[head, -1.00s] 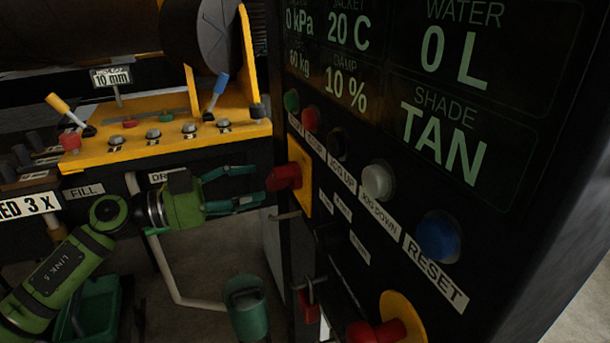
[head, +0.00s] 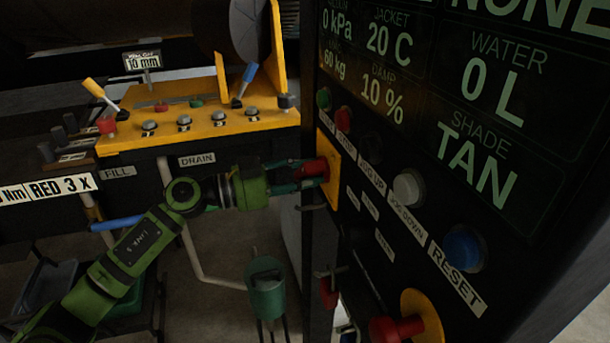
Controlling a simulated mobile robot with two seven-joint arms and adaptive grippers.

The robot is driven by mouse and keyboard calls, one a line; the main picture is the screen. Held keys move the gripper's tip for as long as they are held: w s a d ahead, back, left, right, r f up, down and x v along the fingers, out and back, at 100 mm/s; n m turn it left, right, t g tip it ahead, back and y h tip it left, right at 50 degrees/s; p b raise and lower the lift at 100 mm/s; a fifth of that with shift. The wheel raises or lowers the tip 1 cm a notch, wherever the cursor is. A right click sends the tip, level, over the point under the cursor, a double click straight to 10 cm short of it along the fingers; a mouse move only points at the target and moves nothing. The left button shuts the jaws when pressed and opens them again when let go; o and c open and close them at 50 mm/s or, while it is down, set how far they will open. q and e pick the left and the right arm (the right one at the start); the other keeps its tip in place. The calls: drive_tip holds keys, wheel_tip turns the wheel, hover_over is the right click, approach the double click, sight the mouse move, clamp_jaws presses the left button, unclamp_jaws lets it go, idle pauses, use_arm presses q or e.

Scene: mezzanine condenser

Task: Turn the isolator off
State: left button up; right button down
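The isolator is a red handle (head: 314,168) on a yellow plate (head: 333,172), on the left edge of the black control panel. My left gripper (head: 311,174) reaches it from the left. Its dark green fingers lie above and below the handle and look closed onto it. The fingers hide part of the handle, so its exact angle is hard to read. My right gripper is not in view.
The panel (head: 395,240) carries several push buttons, including a blue reset button (head: 463,248), with a red mushroom knob (head: 397,329) below. A yellow console (head: 205,122) with levers stands behind my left arm. A green canister (head: 267,288) stands below.

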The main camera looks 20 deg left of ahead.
use_arm(q)
drive_tip(key=shift+m, duration=0.3)
drive_tip(key=m+b, duration=0.1)
drive_tip(key=m, duration=0.1)
drive_tip(key=shift+w+a+m, duration=0.1)
drive_tip(key=shift+m, duration=0.2)
drive_tip(key=m+b, duration=0.2)
drive_tip(key=m, duration=0.2)
drive_tip(key=shift+w+m, duration=0.15)
drive_tip(key=shift+m, duration=0.15)
drive_tip(key=m+b, duration=0.4)
drive_tip(key=m, duration=0.1)
drive_tip(key=shift+w+a+r, duration=0.1)
drive_tip(key=shift+a+r, duration=0.05)
drive_tip(key=shift+r, duration=0.05)
drive_tip(key=shift+r+m+b, duration=0.15)
drive_tip(key=shift+m+b, duration=0.7)
drive_tip(key=shift+m, duration=0.45)
drive_tip(key=shift+r+m+b, duration=0.15)
drive_tip(key=shift+m+b, duration=0.7)
drive_tip(key=shift+m, duration=0.45)
drive_tip(key=o, duration=1.1)
drive_tip(key=shift+o, duration=0.2)
